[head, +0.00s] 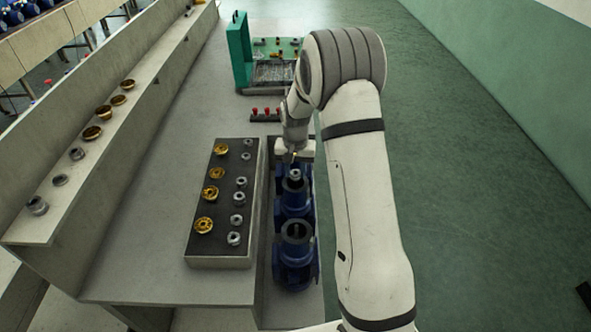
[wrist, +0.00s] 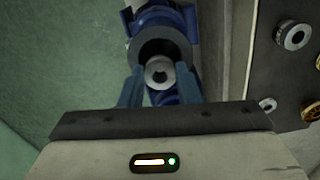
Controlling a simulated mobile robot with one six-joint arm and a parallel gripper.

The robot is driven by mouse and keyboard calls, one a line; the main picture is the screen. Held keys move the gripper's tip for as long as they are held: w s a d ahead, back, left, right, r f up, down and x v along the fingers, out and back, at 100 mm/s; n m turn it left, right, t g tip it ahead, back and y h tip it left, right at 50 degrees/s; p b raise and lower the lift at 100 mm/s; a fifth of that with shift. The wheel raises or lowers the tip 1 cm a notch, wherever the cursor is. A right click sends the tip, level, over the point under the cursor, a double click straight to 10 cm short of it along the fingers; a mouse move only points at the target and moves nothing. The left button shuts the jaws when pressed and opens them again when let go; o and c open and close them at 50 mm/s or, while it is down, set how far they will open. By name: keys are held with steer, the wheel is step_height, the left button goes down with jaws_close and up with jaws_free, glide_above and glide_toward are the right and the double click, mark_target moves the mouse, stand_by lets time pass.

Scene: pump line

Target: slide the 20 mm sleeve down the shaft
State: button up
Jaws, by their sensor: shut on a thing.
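My gripper (wrist: 160,76) is shut on a small grey metal sleeve (wrist: 159,66), with one blue-grey finger on each side of it. The sleeve is over the dark round opening of a blue pump (wrist: 157,18). Its middle looks dark, and I cannot tell whether it is around the shaft or just above it. The shaft itself is not clearly visible. In the head view my gripper (head: 295,158) points down at the farther blue pump (head: 294,205), and the sleeve shows only as a small light ring.
A second blue pump (head: 296,254) stands nearer. A dark-topped tray (head: 222,246) with brass and grey rings is left of the pumps. More rings lie on the ledge (head: 112,120). A green case (head: 240,55) and a red-knobbed rack (head: 265,116) stand behind.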

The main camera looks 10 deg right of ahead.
steer(key=shift+f, duration=0.3)
steer(key=o, duration=1.1)
step_height(320, 180, up, 8)
steer(key=shift+f+b, duration=0.1)
steer(key=shift+b, duration=0.85)
